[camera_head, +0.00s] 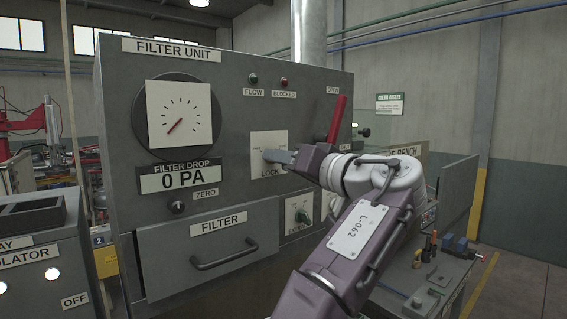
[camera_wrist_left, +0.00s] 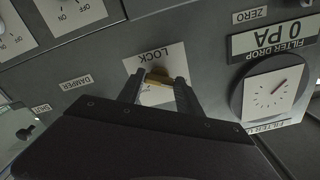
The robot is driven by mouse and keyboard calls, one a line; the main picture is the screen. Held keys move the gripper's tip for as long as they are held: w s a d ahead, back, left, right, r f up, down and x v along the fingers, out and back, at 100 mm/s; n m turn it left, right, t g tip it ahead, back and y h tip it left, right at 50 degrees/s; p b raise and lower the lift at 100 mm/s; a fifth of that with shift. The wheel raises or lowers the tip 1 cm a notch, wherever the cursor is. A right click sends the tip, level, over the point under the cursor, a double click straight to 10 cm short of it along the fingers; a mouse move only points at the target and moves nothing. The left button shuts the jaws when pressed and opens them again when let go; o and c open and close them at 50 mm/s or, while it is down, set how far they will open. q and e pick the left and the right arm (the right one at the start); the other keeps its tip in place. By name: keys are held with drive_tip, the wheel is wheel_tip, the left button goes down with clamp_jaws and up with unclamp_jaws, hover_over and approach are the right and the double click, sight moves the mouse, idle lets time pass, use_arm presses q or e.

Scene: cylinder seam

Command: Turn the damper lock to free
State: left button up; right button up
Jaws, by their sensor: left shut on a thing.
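The white LOCK plate (camera_head: 268,140) is on the front of the grey filter unit, and it also shows upside down in the left wrist view (camera_wrist_left: 150,58). A small brass-coloured lock knob (camera_wrist_left: 158,76) sits on the plate. My left gripper (camera_head: 272,157) reaches the plate from the right. In the left wrist view its two fingers (camera_wrist_left: 160,86) are shut on the knob, one on each side. In the head view the fingers hide the knob, and I cannot read its setting. My right gripper is not in view.
A red damper lever (camera_head: 337,119) stands up close above my left wrist. A FILTER drawer (camera_head: 218,247) with a dark handle is below the plate. A gauge (camera_head: 180,115) and a ZERO knob (camera_head: 178,207) are to the left. A bench (camera_head: 430,290) is at the right.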

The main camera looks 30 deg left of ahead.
use_arm(q)
drive_tip(key=shift+f, duration=0.1)
drive_tip(key=o, duration=1.4)
drive_tip(key=shift+d, duration=0.1)
drive_tip(key=v, duration=0.9)
